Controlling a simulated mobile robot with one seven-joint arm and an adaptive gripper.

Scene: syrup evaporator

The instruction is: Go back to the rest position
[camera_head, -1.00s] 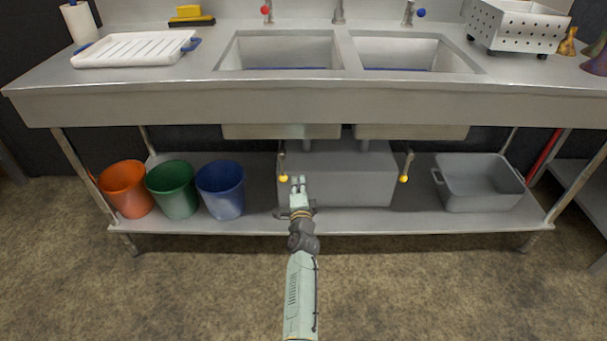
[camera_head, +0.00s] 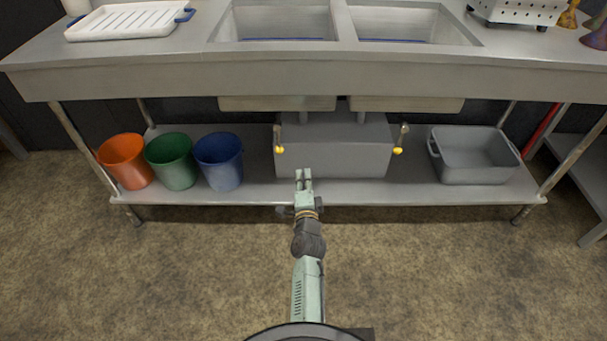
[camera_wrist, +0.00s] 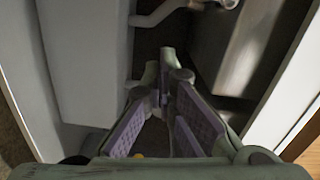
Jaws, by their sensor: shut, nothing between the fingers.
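My gripper (camera_head: 304,176) points away from me, in front of the sink bench's lower shelf, with my arm stretched out behind it. In the head view it is seen against the front of a grey box under the sinks. In the wrist view its fingers (camera_wrist: 165,62) come together at the tips with nothing between them. The metal sink bench (camera_head: 320,78) spans the view above it, with two basins.
Orange (camera_head: 126,162), green (camera_head: 172,163) and blue (camera_head: 219,163) buckets stand at the lower shelf's left. The grey box (camera_head: 335,150) sits mid-shelf, a grey tub (camera_head: 474,156) at right. Two yellow-knobbed levers (camera_head: 279,149) (camera_head: 398,150) hang beside the box. The floor in front is clear.

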